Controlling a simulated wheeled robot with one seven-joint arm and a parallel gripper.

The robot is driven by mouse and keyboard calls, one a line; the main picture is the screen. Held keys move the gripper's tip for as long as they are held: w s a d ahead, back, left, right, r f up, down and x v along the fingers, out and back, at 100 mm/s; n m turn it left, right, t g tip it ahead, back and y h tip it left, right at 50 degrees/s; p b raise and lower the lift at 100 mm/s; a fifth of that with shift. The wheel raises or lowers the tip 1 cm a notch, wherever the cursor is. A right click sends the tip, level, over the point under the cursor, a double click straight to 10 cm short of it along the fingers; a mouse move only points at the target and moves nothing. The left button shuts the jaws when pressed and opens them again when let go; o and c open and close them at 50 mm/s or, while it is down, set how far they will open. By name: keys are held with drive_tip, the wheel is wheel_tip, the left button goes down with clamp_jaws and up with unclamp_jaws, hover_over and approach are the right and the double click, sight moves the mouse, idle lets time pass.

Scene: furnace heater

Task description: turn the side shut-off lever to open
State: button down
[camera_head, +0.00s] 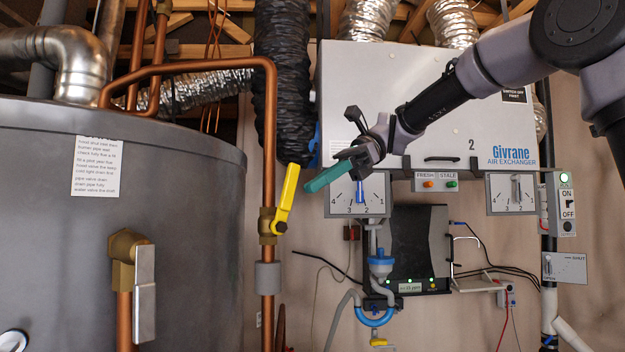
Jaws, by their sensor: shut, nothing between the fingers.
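A yellow lever (286,198) sits on a brass valve on the vertical copper pipe, tilted with its top to the right. A grey lever (145,293) hangs down from a brass valve on the tank's side. At the far right a small plate marked SHUT and OPEN (565,268) has a small lever, its setting too small to read. Which of these is the side shut-off lever is not labelled. My gripper (310,187), with teal fingers, is shut and empty just right of the yellow lever's upper end; I cannot tell whether they touch.
The white air exchanger box (440,105) is behind my arm. Dials (345,203) and (512,194) flank its FRESH and STALE buttons. A black unit (420,245) with hoses hangs below. The grey tank (200,230) fills the left. A black duct (284,80) hangs behind the copper pipe (268,120).

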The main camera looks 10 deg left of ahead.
sight(298, 173)
drive_tip(key=shift+s+a+r, duration=0.2)
drive_tip(key=shift+s+a, duration=0.3)
drive_tip(key=shift+a, duration=0.05)
drive_tip(key=shift+s+a+r+t+h, duration=0.7)
drive_tip(key=shift+s+a+t+h, duration=0.2)
drive_tip(key=shift+t+h, duration=0.25)
drive_tip(key=shift+w, duration=0.1)
